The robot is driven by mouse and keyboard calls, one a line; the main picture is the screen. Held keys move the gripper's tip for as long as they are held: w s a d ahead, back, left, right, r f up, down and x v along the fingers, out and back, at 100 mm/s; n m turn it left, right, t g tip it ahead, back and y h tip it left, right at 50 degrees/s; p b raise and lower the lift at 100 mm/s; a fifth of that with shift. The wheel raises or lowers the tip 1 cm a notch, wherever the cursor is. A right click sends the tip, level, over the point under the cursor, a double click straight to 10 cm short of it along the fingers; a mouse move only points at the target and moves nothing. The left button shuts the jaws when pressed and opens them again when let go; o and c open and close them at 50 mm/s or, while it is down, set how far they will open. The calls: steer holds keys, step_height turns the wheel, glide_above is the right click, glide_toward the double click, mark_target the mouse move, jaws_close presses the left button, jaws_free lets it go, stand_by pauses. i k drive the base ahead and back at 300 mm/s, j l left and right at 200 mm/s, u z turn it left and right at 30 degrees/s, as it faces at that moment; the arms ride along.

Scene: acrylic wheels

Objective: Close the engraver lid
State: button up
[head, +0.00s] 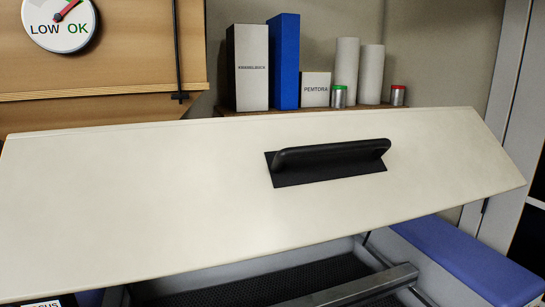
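The engraver lid (190,200) is a wide cream panel across the middle of the head view. It stands raised and tilted above the engraver's dark bed (260,288). A black bar handle (330,156) on a dark plate sits right of the middle of the lid's face. The bed and a grey metal rail (350,290) show below the lid's lower edge. The lid hides the back of the engraver. My gripper is not in view, and nothing is seen touching the handle.
Behind the lid, a shelf (235,113) holds a white box (250,70), a blue box (285,60), a small white box (316,90), rolls and small cans. A gauge (58,22) hangs at upper left. A blue-topped surface (465,258) lies at lower right.

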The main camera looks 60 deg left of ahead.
mark_target(84, 209)
steer(key=u, duration=1.6)
